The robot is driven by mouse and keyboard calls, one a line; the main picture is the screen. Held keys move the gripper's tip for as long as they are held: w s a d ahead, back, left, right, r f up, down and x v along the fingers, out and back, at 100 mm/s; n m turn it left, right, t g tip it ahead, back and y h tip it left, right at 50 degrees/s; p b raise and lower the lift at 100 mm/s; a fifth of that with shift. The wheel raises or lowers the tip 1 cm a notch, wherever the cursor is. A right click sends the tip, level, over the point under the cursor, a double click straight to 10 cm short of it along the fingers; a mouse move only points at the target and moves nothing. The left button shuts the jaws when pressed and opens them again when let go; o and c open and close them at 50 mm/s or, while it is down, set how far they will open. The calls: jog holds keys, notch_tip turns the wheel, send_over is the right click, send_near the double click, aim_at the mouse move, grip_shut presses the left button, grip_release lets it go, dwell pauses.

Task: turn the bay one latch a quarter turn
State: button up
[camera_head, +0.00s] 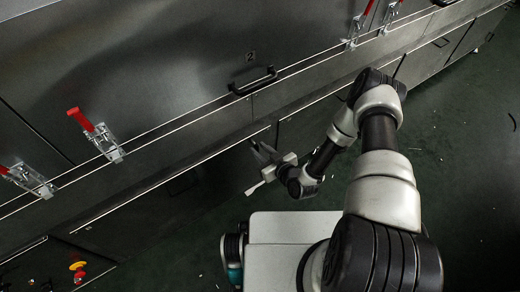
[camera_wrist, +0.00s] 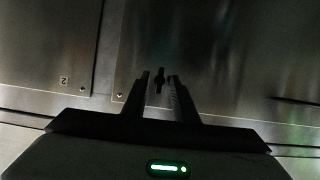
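A small dark latch (camera_wrist: 160,76) stands out from a grey metal panel in the wrist view. It appears between the tips of my gripper (camera_wrist: 158,92), whose two dark fingers are apart. I cannot tell whether the fingers touch the latch or how far beyond them it is. In the head view my gripper (camera_head: 263,153) is low beside the lower panels of the dryer, and the latch cannot be made out there. No number shows beside this latch; a small 2 label (camera_wrist: 63,80) is on the panel to the left.
The upper dryer door has a black handle (camera_head: 253,81) and a 2 label (camera_head: 250,56). Red-handled toggle clamps (camera_head: 97,135) line the doors. A red and yellow knob (camera_head: 77,267) is at lower left. Dark green floor (camera_head: 470,160) is open on the right.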

jog(key=p+v, duration=0.3)
jog(key=v, duration=1.4)
jog(key=w+d+r+g+h, duration=0.2)
jog(key=w+d+r+h, duration=0.1)
jog(key=w+d+r, duration=0.5)
jog(key=w+d+r+g+h, duration=0.1)
jog(key=w+d+r+h, duration=0.25)
jog(key=w+r, duration=0.45)
jog(key=s+d+r+m+g+h, duration=0.1)
jog(key=s+r, duration=0.1)
jog(key=r, duration=0.7)
jog(key=s+d+r+m+h, duration=0.1)
jog(key=s+r, duration=0.2)
jog(key=r, duration=0.6)
jog(key=s+a+r+m+g, duration=0.1)
jog(key=s+a+r+m, duration=0.25)
jog(key=s+r, duration=0.5)
jog(key=s+a+r+m, duration=0.2)
jog(key=s+a+r, duration=0.35)
jog(key=s, duration=0.65)
notch_tip(320, 180, up, 20)
jog(key=p, duration=2)
jog(key=shift+d+g+y, duration=0.3)
jog(key=shift+d+y, duration=0.1)
jog(key=shift+y, duration=0.05)
